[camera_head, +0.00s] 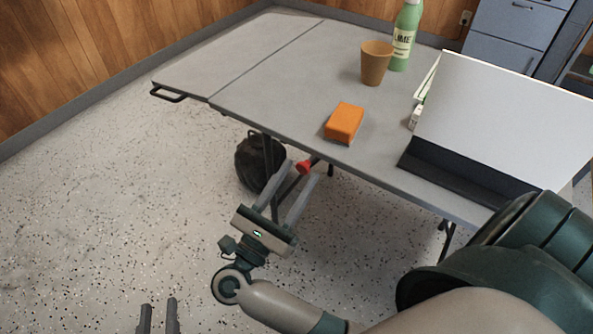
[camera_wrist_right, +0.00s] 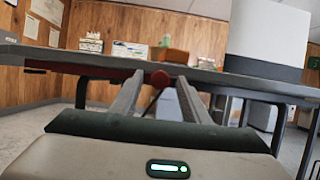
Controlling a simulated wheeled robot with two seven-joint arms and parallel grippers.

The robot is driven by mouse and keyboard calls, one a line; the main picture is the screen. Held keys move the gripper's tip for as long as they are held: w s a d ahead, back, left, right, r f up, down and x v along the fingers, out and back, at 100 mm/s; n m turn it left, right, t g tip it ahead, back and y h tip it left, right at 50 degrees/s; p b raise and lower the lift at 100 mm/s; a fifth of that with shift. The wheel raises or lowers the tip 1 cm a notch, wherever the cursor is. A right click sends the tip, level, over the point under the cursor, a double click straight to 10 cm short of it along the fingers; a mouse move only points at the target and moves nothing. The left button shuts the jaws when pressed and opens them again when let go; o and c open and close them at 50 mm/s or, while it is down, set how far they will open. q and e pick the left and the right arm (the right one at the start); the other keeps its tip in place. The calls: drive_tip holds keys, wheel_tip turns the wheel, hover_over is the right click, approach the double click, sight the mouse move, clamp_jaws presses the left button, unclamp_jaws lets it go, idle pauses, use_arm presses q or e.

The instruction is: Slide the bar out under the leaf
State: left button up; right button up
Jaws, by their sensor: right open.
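The grey table has a leaf (camera_head: 235,45) at its far left, level with the main top (camera_head: 290,95) across a thin seam. A red round knob (camera_head: 304,167) shows just below the table's front edge. In the right wrist view the knob (camera_wrist_right: 160,79) sits between my fingers, with a red bar (camera_wrist_right: 105,72) running left under the top. My right gripper (camera_head: 302,170) is open, its fingers either side of the knob; contact is not visible. My left gripper (camera_head: 158,302) shows only its fingers at the bottom edge, apart and empty.
On the table are an orange sponge-like block (camera_head: 344,122), a brown cup (camera_head: 376,62), a green bottle (camera_head: 404,38) and a white panel on a dark base (camera_head: 465,175). A black bag (camera_head: 252,160) lies beneath. Floor at left is clear.

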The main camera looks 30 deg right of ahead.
use_arm(q)
drive_tip(key=shift+f, duration=0.3)
use_arm(e)
drive_tip(key=shift+d, duration=0.1)
clamp_jaws()
use_arm(q)
drive_tip(key=shift+r, duration=0.1)
use_arm(e)
drive_tip(key=shift+w, duration=0.1)
